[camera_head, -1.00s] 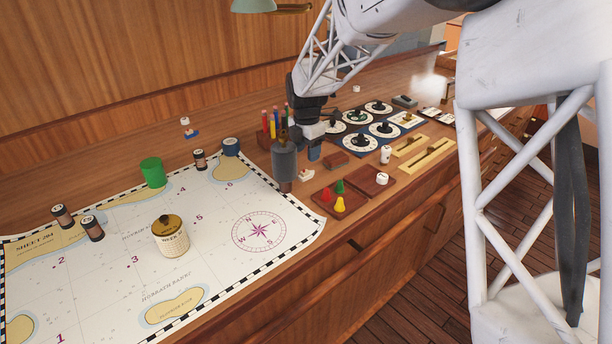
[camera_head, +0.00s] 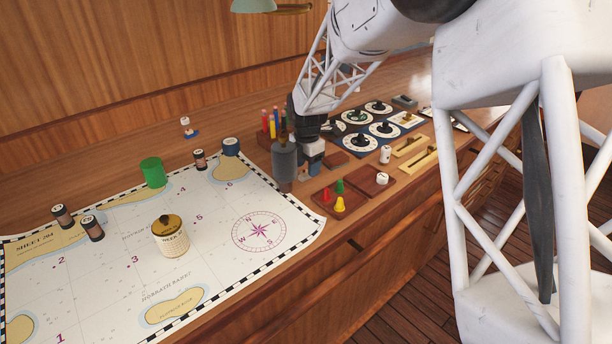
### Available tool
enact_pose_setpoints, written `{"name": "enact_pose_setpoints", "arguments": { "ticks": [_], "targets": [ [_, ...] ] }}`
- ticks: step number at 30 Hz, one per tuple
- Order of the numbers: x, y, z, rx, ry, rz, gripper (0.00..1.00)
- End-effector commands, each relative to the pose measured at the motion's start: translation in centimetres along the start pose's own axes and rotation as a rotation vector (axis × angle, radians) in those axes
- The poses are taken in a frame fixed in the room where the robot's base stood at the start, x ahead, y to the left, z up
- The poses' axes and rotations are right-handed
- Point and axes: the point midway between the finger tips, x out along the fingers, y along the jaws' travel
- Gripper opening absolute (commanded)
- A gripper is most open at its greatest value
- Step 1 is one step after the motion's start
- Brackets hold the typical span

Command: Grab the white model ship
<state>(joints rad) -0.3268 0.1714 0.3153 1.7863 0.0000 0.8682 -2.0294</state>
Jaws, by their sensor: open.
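My gripper (camera_head: 314,170) is open and low over the desk at the white object, pointing down. I cannot tell whether its fingers stand around the object or touch it. A second small piece, white above blue (camera_head: 186,128), stands at the back of the desk by the wall.
A pencil holder (camera_head: 265,138) stands behind the cylinder. A tray with coloured pawns (camera_head: 338,199) lies in front of my gripper. Dial panels (camera_head: 383,130) are to the right. The chart (camera_head: 215,225) on the left holds a cream jar (camera_head: 172,240) and a green cup (camera_head: 153,172).

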Motion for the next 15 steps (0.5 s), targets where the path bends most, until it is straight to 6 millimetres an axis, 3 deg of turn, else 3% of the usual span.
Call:
{"name": "enact_pose_setpoints", "arguments": {
  "ticks": [6,15],
  "targets": [
    [1.7,0.0,0.0,0.000,0.000,0.000,0.56],
    [1.9,0.0,0.0,0.000,0.000,0.000,0.56]
  ]
}}
